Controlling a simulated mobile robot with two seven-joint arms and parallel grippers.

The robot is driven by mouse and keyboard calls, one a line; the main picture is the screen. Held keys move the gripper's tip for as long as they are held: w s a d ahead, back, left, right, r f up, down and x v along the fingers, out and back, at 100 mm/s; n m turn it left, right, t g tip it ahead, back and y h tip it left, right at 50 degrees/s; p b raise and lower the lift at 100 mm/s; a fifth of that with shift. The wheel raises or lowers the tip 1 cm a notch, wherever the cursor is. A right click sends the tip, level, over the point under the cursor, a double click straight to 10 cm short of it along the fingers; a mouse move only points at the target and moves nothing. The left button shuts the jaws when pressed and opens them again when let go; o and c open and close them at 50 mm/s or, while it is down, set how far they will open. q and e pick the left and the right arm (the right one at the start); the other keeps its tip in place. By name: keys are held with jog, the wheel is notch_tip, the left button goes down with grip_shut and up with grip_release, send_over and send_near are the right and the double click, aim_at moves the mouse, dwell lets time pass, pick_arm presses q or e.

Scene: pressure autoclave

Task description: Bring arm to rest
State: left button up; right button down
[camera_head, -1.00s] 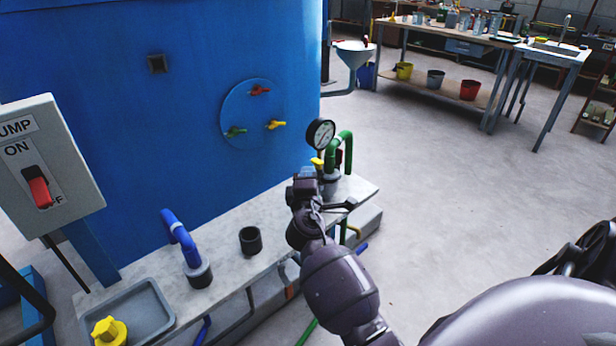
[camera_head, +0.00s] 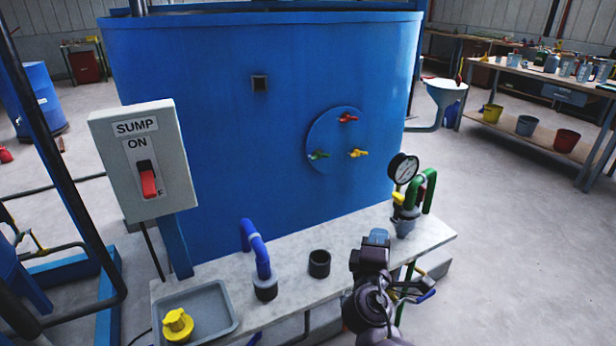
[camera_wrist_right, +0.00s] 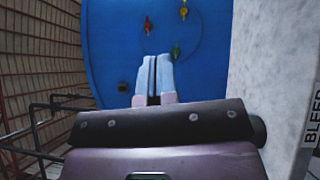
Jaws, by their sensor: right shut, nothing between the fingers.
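My right gripper (camera_head: 376,238) is low in front of the bench in the head view, at the bench's front edge, left of and below the pressure gauge. In the right wrist view its two pale fingers (camera_wrist_right: 153,76) lie together with nothing between them, pointing toward the blue tank (camera_wrist_right: 105,50). My right arm comes up from the bottom edge of the head view. My left gripper is not in view.
The stone bench (camera_head: 345,245) carries a blue pipe (camera_head: 258,250), a black cup (camera_head: 319,263), a grey tray (camera_head: 218,295) with a yellow knob (camera_head: 178,324), and green piping with a gauge (camera_head: 403,168). A sump switch box (camera_head: 150,165) stands left. The floor at right is clear.

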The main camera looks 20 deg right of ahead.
jog(key=s+a+f+m+y, duration=0.3)
jog(key=a+f+m+y, duration=0.3)
jog(key=f+m+y, duration=0.25)
jog(key=s+f+g+y, duration=0.2)
jog(key=s+f, duration=0.4)
jog(key=s, duration=0.3)
jog(key=s+a+f+m+g+y+p, duration=0.1)
jog(key=s+f, duration=0.4)
jog(key=s, duration=0.5)
jog(key=shift+s+f+g+y, duration=0.25)
jog(key=shift+f+g+y, duration=0.1)
jog(key=shift+g+y, duration=0.1)
jog(key=shift+m, duration=0.25)
